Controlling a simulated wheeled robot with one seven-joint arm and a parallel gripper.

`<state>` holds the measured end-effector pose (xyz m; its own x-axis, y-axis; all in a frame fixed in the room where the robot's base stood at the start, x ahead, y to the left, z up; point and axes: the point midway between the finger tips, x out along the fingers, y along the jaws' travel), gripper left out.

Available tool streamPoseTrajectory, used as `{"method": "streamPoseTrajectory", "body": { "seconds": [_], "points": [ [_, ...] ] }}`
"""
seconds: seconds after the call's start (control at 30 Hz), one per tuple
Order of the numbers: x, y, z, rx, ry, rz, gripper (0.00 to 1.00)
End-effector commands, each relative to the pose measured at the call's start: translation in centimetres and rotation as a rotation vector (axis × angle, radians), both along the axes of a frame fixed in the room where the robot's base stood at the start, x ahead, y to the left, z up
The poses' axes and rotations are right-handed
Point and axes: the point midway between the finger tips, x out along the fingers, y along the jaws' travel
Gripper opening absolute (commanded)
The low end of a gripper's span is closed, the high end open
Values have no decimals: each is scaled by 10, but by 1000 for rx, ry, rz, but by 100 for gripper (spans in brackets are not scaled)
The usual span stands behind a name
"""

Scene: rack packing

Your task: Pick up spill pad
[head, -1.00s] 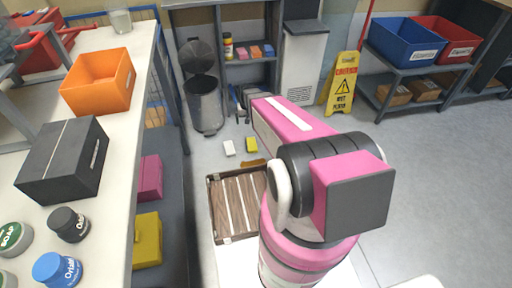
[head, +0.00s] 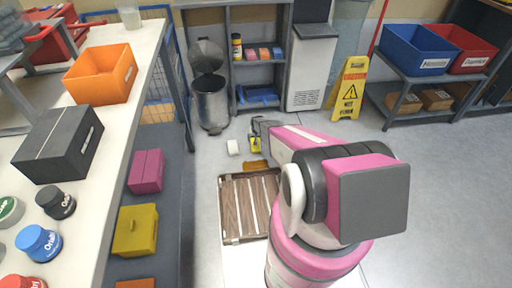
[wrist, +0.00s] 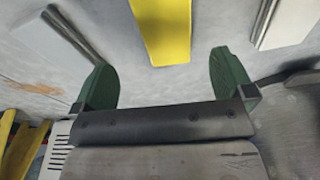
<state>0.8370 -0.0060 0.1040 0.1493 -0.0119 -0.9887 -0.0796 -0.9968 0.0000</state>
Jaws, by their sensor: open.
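A small yellow block (head: 255,147), which appears to be the spill pad, lies on the floor beyond the slatted crate. No label on it can be read. My gripper (head: 256,131) is low over it in the head view and partly covers it. In the wrist view, the yellow block (wrist: 164,30) is ahead, between and beyond the two green fingers of my open gripper (wrist: 163,66). Nothing is between the fingertips. A small white block (head: 233,147) lies on the floor to the left of the yellow one.
A brown piece (head: 256,164) lies between the blocks and the slatted crate (head: 229,238). A metal bin (head: 210,105) with a raised lid stands behind left, a grey shelf (head: 262,73) behind. A yellow wet-floor sign (head: 349,88) stands right. Floor on the right is clear.

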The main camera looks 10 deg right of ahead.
Motion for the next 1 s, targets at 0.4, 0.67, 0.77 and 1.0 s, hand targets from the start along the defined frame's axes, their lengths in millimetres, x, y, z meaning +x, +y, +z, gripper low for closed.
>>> {"method": "streamPoseTrajectory", "body": {
  "seconds": [0.4,0.67,0.77,1.0],
  "points": [
    [7,3,-40,0,1,0,100],
    [12,6,-74,0,0,0,100],
    [12,6,-77,0,0,0,100],
    [12,6,-76,0,0,0,74]
  ]
}}
